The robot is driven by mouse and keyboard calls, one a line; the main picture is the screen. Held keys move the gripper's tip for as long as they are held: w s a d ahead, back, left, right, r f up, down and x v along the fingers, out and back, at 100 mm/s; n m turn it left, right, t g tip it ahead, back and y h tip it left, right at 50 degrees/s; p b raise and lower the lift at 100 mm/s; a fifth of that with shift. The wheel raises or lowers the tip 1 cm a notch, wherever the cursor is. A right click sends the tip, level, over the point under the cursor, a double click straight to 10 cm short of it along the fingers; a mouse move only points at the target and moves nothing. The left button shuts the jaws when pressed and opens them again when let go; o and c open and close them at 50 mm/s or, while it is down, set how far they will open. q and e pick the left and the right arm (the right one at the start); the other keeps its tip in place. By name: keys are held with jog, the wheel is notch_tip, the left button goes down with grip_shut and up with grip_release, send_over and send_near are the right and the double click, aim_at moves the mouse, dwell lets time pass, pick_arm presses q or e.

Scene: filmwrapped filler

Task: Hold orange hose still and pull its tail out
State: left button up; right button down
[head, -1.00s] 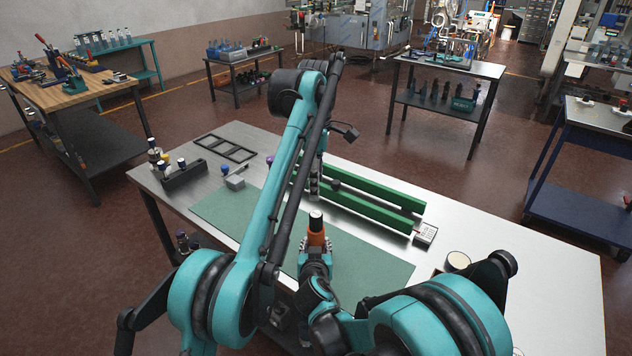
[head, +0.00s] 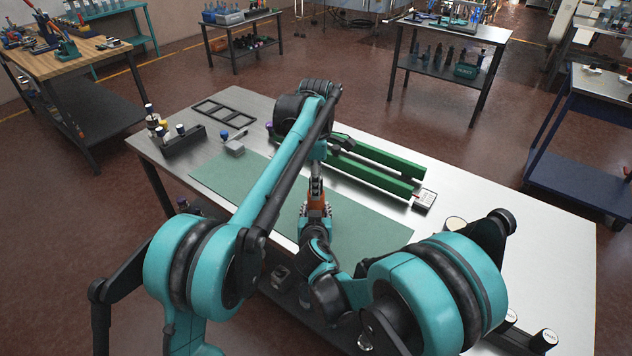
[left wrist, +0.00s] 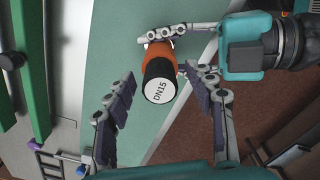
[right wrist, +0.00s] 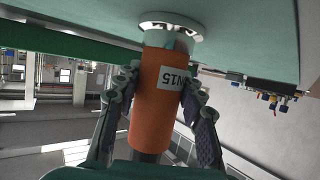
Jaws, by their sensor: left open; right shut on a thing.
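The orange hose (head: 316,201) is over the green mat at the table's front. In the right wrist view the hose (right wrist: 157,100) bears a white label, and a pale ring (right wrist: 171,25) is at its mat end. My right gripper (right wrist: 158,88) is shut around the orange body. In the left wrist view the black tail (left wrist: 160,70) protrudes from the orange part, its white end face marked DN15. My left gripper (left wrist: 165,98) is open and empty, its fingers on either side of the tail's end. I cannot tell whether they touch it.
Green rails (head: 375,170) lie behind the mat (head: 370,227). A small labelled device (head: 424,199) is right of the rails. The table's right side is mostly clear.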

pick_arm(q)
grip_shut()
jog(key=c, duration=0.8)
grip_release()
grip_shut()
jog(key=shift+r, duration=1.1)
jog(key=shift+r, duration=4.15)
